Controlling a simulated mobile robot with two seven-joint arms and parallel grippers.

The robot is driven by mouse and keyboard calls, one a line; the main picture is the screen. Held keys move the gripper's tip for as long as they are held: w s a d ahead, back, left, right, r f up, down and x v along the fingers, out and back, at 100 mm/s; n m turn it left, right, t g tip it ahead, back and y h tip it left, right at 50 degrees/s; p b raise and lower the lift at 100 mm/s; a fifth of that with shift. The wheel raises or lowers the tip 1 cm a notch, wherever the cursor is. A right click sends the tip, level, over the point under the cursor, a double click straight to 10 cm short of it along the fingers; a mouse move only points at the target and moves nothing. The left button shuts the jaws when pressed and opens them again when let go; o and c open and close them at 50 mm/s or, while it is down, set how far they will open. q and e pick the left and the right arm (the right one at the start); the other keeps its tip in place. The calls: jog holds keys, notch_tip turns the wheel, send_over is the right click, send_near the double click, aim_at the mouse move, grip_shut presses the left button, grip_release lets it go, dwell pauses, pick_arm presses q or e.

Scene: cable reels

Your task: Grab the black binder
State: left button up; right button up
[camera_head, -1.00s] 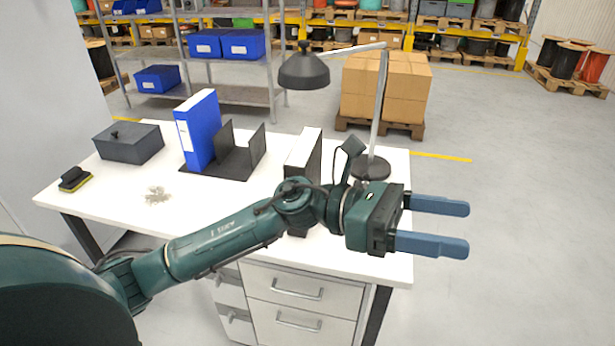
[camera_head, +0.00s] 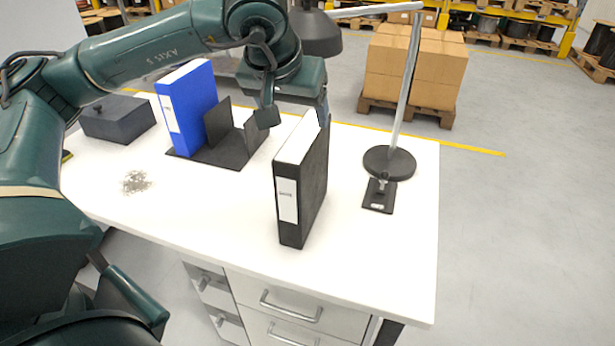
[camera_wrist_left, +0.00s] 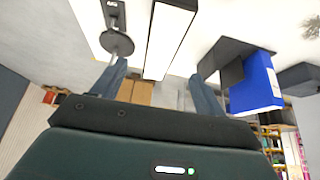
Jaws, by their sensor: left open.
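The black binder (camera_head: 312,185) stands upright on the white table, its labelled spine facing front left and its white page edges upward. In the left wrist view the binder (camera_wrist_left: 168,38) lies between the two spread blue fingers of the left gripper (camera_wrist_left: 158,72), with a gap on each side. The left gripper is open and holds nothing. My right gripper is not in view.
A lamp with a round base (camera_head: 388,163) stands right of the binder, with a black plate (camera_head: 378,197) before it. A blue binder (camera_head: 188,105) stands in a black bookend (camera_head: 235,145) to the left. A dark box (camera_head: 118,120) sits further left.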

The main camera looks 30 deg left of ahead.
aim_at(304, 135)
pick_arm(q)
jog(key=x, duration=0.4)
jog(key=shift+w+f, duration=0.2)
jog(key=shift+f, duration=0.15)
jog(key=shift+a+x, duration=0.2)
jog(key=shift+x, duration=2.45)
jog(key=shift+w+r, duration=0.1)
jog(key=shift+w, duration=0.05)
jog(key=shift+f, duration=0.3)
jog(key=shift+c, duration=0.4)
grip_shut()
jog(key=shift+r, duration=0.15)
